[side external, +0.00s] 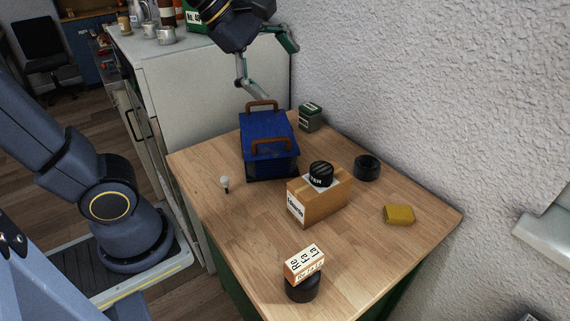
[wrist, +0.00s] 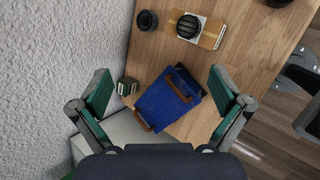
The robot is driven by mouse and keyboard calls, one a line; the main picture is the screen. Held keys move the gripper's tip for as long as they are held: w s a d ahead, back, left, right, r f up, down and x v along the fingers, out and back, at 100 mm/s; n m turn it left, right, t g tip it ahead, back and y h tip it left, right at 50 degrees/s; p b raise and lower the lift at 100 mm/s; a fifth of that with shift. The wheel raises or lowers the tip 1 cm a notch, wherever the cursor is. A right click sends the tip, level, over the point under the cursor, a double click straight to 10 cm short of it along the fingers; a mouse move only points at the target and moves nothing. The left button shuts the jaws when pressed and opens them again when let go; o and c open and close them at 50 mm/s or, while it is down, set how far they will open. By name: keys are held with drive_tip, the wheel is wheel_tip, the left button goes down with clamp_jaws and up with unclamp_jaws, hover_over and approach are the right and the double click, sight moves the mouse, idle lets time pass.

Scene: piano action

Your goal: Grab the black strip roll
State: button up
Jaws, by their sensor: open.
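A black roll (side external: 367,167) with a hollow centre stands on the table near the wall; it also shows at the top of the wrist view (wrist: 147,20). A second round black item with white lettering (side external: 321,174) sits on top of a cardboard box (side external: 318,205), and it shows in the wrist view (wrist: 188,26). A third black round item (side external: 302,288) lies under a small lettered box (side external: 304,264) at the front. I cannot tell which is the strip roll. My gripper (side external: 266,70) is open and empty, above the table's back end; its fingers spread wide in the wrist view (wrist: 160,76).
A blue bin (side external: 270,158) with brown handles stands below my gripper, beside a small green box (side external: 310,117). A yellow block (side external: 398,214) and a small white-headed item (side external: 225,184) lie on the table. The wall borders the right; the front-left tabletop is clear.

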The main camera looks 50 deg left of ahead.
drive_tip(key=w+a+f+n, duration=0.1)
drive_tip(key=w+f+n, duration=0.1)
drive_tip(key=w+n, duration=0.75)
drive_tip(key=n+g+y, duration=0.3)
drive_tip(key=n, duration=0.2)
hover_over(367, 164)
drive_tip(key=s, duration=0.4)
drive_tip(key=f, duration=2.4)
drive_tip(key=shift+s+d+f, duration=0.1)
drive_tip(key=shift+d+f, duration=0.15)
drive_tip(key=shift+d, duration=0.15)
drive_tip(key=shift+t, duration=0.3)
drive_tip(key=shift+d+x, duration=0.15)
drive_tip(key=shift+x, duration=1.4)
drive_tip(key=shift+d+x, duration=0.1)
drive_tip(key=shift+x, duration=1.45)
drive_tip(key=shift+c, duration=0.3)
drive_tip(key=c, duration=1.1)
